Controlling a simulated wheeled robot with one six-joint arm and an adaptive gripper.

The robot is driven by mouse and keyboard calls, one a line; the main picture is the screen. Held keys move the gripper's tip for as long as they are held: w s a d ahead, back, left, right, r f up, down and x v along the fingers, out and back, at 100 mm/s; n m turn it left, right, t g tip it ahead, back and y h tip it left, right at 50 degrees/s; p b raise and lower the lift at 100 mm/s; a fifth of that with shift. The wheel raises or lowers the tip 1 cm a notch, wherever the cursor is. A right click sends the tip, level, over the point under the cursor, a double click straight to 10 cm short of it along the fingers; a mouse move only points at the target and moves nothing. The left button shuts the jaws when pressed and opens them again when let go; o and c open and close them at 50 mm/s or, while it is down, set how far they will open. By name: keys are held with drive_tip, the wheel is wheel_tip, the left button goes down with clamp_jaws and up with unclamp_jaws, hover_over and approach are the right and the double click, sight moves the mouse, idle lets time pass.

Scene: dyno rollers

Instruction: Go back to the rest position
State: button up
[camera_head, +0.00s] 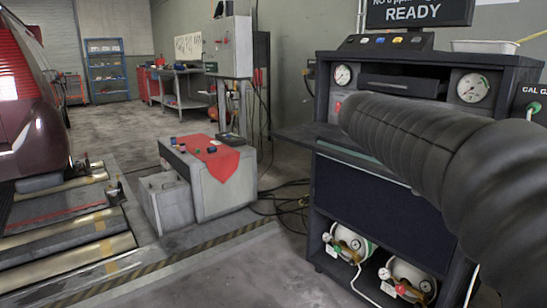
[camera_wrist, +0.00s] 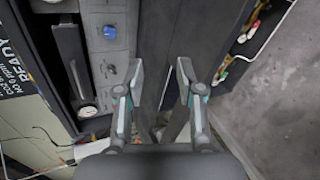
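My gripper (camera_wrist: 160,75) shows in the wrist view with its two fingers apart and nothing between the tips. It points at the dark front of the analyser cabinet (camera_wrist: 160,28), which appears turned on its side in that view. In the head view my arm, in a black ribbed sleeve, crosses the right foreground in front of the cabinet (camera_head: 375,205). The gripper itself cannot be made out there. How far the fingertips are from the cabinet cannot be told.
The cabinet carries a READY screen (camera_head: 418,12), two gauges and a protruding shelf. A red car (camera_head: 30,100) is by the rollers (camera_head: 65,260).

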drive_tip(key=s+a+f+m+g+y, duration=0.1)
drive_tip(key=s+a+f+m+y, duration=0.2)
drive_tip(key=s+f, duration=0.5)
drive_tip(key=s+a+f+m+g+y+b, duration=0.1)
drive_tip(key=s+a+f+m+y, duration=0.2)
drive_tip(key=s+a+f, duration=0.3)
drive_tip(key=s+a+f+m+g+y, duration=0.1)
drive_tip(key=s+a+f+m+y, duration=0.2)
drive_tip(key=s+f, duration=0.8)
drive_tip(key=s+a+m, duration=0.1)
drive_tip(key=s, duration=0.2)
drive_tip(key=shift+s+a+y, duration=0.2)
drive_tip(key=shift+y, duration=0.2)
